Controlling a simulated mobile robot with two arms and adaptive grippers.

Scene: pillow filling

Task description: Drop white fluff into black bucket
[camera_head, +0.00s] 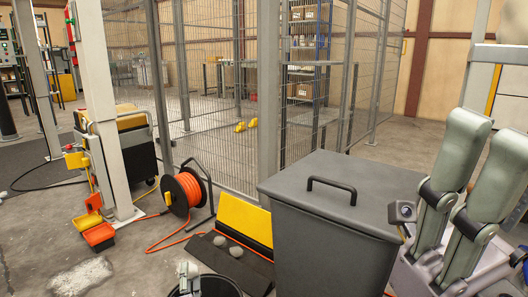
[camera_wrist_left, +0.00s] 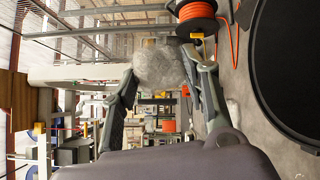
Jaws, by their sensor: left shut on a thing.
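My left gripper (camera_wrist_left: 165,75) is shut on a pale grey-white ball of fluff (camera_wrist_left: 160,65), held between its fingertips in the left wrist view. The black bucket (camera_wrist_left: 268,70) is at the right of that view, its round opening beside the fluff and apart from it. In the head view the bucket (camera_head: 230,280) is cut off by the bottom edge. Part of my left gripper (camera_head: 187,274) shows at its left rim; the held fluff cannot be made out there. Two more fluff balls (camera_head: 220,241) lie on a dark surface behind the bucket.
A grey lidded bin (camera_head: 330,220) stands right of the bucket. A yellow-and-black block (camera_head: 243,222) and an orange cable reel (camera_head: 184,192) are behind it, with orange cable on the floor. Wire fencing (camera_head: 215,90) runs across the back.

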